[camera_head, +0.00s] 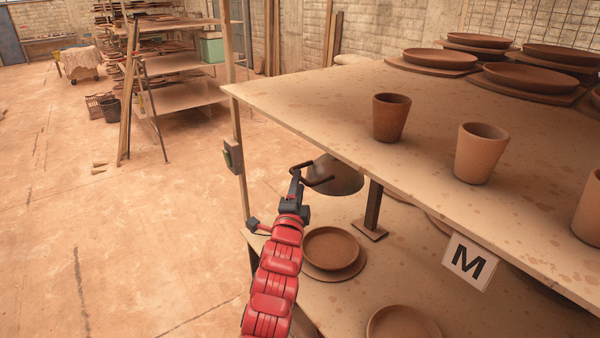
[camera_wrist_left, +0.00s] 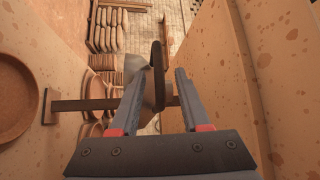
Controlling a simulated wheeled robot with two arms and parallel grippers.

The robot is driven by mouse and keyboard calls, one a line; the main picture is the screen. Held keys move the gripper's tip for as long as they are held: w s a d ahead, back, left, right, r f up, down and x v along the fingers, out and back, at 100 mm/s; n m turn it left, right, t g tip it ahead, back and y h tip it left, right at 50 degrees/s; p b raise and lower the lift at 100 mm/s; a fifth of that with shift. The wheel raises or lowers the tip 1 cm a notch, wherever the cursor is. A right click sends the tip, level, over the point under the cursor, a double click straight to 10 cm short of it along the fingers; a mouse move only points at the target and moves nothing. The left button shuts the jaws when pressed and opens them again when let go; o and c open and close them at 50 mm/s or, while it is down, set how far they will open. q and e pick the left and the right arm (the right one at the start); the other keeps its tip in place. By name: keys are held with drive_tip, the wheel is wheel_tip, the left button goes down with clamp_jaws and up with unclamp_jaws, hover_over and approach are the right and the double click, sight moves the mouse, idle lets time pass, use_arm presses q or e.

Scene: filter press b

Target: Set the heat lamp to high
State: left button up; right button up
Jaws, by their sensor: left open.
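The heat lamp (camera_head: 338,177) has a dark, wide shade and sits under the edge of the upper shelf, above a clay bowl. A dark loop-like handle (camera_head: 319,181) stands out on its left side. My left gripper (camera_head: 301,172) is beside the handle. In the left wrist view the fingers of the left gripper (camera_wrist_left: 160,72) are apart, with the upright dark handle (camera_wrist_left: 157,62) between them in the picture. I cannot tell whether they touch it. Part of the lamp's grey shade (camera_wrist_left: 149,91) shows behind the fingers. My right gripper is out of view.
The upper shelf (camera_head: 300,88) carries clay cups and plates. The lower shelf (camera_head: 345,297) holds a clay bowl (camera_head: 331,247). A small switch box (camera_head: 232,156) is on the post. A sign marked M (camera_head: 469,263) hangs at the shelf edge. Open floor lies left.

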use_arm(q)
drive_tip(key=shift+w+d+r+p, duration=0.1)
drive_tip(key=shift+w+p, duration=0.1)
drive_tip(key=shift+w, duration=0.65)
drive_tip(key=shift+w+d+r+p, duration=0.1)
drive_tip(key=shift+w+p, duration=0.05)
drive_tip(key=shift+w, duration=0.65)
clamp_jaws()
drive_tip(key=shift+r, duration=0.15)
